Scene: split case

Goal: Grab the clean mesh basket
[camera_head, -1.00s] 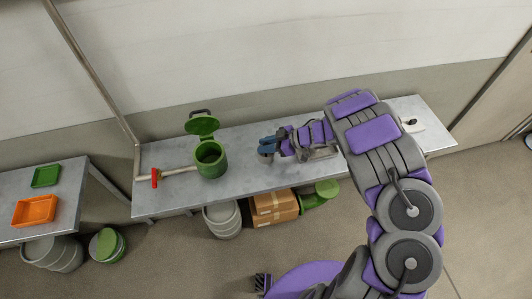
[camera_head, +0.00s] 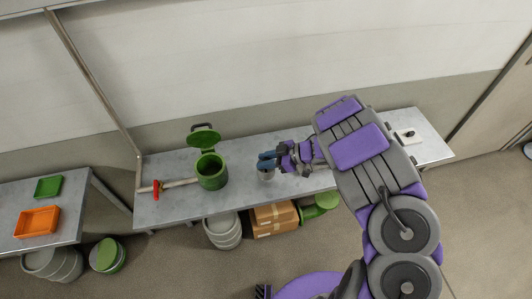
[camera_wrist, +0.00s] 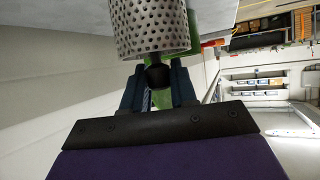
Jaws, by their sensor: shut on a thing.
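The mesh basket (camera_wrist: 150,28) is a grey metal cylinder full of round holes, with a black knob-like handle (camera_wrist: 158,75). No dirt shows on its visible side. My gripper (camera_wrist: 158,92) is shut on this handle, with a dark blue finger on each side. In the head view the basket (camera_head: 266,174) shows small below my blue fingertips (camera_head: 268,160), over the grey bench (camera_head: 240,200). I cannot tell whether it touches the bench top. The basket's far side and inside are hidden.
A green canister (camera_head: 211,173) with its lid open stands left of the basket. A red-ended handled tool (camera_head: 165,188) lies further left. Another table at left holds an orange tray (camera_head: 37,221) and a green tray (camera_head: 48,187).

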